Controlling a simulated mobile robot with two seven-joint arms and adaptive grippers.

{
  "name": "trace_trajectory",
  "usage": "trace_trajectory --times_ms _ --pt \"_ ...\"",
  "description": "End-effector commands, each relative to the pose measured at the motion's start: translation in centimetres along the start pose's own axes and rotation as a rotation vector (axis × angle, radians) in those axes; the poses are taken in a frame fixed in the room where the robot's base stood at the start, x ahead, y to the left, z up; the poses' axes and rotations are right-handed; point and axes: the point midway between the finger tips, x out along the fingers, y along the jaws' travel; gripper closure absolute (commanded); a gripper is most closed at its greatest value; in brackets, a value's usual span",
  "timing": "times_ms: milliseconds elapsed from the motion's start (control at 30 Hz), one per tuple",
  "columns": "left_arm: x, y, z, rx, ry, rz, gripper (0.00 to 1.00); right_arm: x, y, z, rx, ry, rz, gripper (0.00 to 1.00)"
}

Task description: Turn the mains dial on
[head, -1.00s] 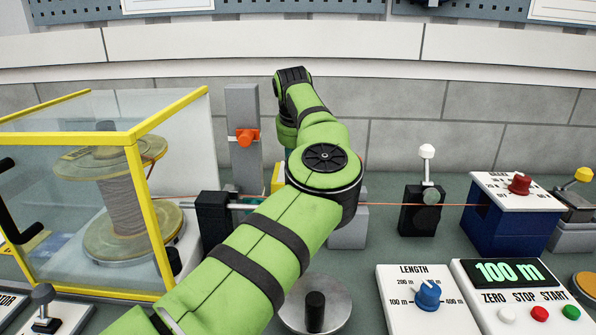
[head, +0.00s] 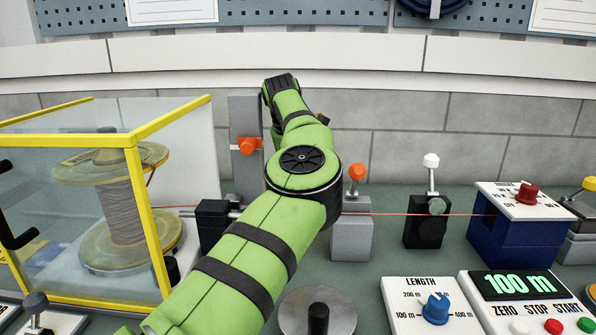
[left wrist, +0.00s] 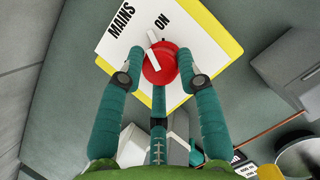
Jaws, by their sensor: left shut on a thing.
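The mains dial (left wrist: 160,64) is a red round knob with a white bar on a white plate (left wrist: 205,45) with a yellow edge. The plate carries the words MAINS and ON. The bar's upper end lies just below the word ON; I cannot tell if it points exactly at it. My left gripper (left wrist: 164,68) is shut on the red dial, with one teal finger on either side of it. In the head view, my green left arm reaches toward the back wall and hides the dial and the gripper. My right gripper is not in view.
A yellow-framed clear box (head: 140,190) with a spool (head: 120,210) stands left of my arm. An orange-topped lever (head: 356,172), a white-topped lever (head: 431,161) and a blue box (head: 505,235) stand to the right. A thin orange wire (head: 385,214) runs across. A length panel (head: 405,318) is in front.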

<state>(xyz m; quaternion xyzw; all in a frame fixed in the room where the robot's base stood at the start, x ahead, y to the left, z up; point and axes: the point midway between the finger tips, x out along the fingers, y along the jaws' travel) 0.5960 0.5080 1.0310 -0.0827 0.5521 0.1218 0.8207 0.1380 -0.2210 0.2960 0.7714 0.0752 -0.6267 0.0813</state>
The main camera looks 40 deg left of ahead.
Motion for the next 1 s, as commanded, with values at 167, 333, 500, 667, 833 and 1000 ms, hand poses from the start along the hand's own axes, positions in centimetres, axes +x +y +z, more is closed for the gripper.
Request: trace_trajectory --times_ms 167,333,500,667,833,1000 --pt "-0.4 -0.2 0.6 0.004 -0.023 0.000 0.45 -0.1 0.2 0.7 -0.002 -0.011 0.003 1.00" --pt "-0.3 -0.2 0.5 0.003 -0.017 0.000 0.44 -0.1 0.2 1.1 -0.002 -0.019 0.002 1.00" --pt "-0.3 -0.1 0.3 0.001 -0.013 0.000 0.44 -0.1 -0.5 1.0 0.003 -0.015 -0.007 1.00" --pt "-1.8 -0.1 0.4 0.001 -0.016 0.001 0.44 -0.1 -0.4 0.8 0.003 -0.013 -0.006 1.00" --pt "-5.3 -0.2 0.4 0.003 -0.018 0.000 0.44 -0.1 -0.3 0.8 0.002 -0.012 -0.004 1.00" --pt "-8.9 -0.3 0.4 0.004 -0.018 0.000 0.44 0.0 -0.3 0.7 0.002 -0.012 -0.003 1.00"
